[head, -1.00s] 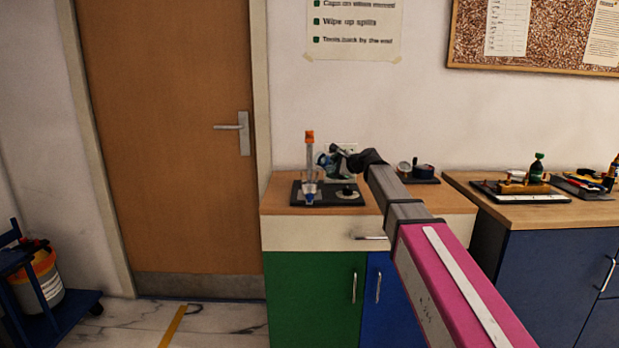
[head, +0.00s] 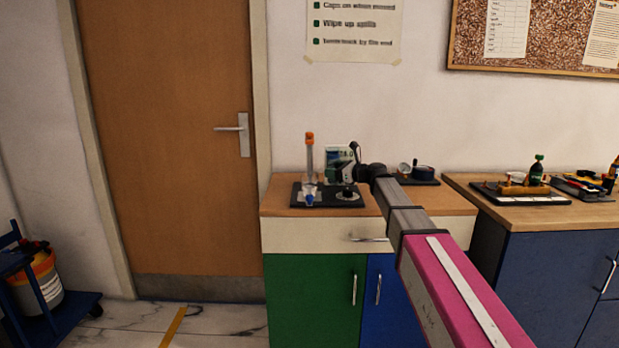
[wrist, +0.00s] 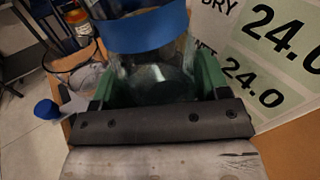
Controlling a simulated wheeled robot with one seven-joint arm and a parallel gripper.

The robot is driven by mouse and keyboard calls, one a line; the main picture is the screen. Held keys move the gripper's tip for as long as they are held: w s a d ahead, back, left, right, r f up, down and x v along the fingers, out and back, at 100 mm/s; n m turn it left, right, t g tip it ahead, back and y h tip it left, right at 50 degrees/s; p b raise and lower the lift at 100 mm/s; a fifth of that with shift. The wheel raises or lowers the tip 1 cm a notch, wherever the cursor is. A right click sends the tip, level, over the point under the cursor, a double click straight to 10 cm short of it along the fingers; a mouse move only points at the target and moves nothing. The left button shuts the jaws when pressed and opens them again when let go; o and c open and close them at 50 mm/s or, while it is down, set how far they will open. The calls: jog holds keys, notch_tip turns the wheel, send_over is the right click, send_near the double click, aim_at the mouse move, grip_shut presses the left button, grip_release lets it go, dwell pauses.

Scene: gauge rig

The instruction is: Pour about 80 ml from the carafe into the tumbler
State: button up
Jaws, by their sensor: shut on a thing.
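In the wrist view, my gripper (wrist: 157,84) is shut on the clear glass carafe (wrist: 148,70), with a green finger on each side. The carafe has a wide blue band, and its top is cut off by the frame. In the head view, my gripper (head: 354,163) is small, above the back of the dark board; the carafe is hard to make out there. A round-rimmed clear vessel (wrist: 69,58), perhaps the tumbler, shows left of the carafe in the wrist view, apart from it. The level inside it cannot be read.
A tall tube with an orange top (head: 309,150) and a blue foot stands on the dark board (head: 328,202). A green and white card (head: 333,156) stands behind; in the wrist view the panel (wrist: 262,60) reads 24.0 twice. A black pot (head: 423,172) stands right.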

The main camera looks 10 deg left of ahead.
jog(key=shift+f+m+y, duration=0.2)
jog(key=shift+m+y, duration=0.2)
jog(key=shift+m, duration=0.5)
dwell(1.4)
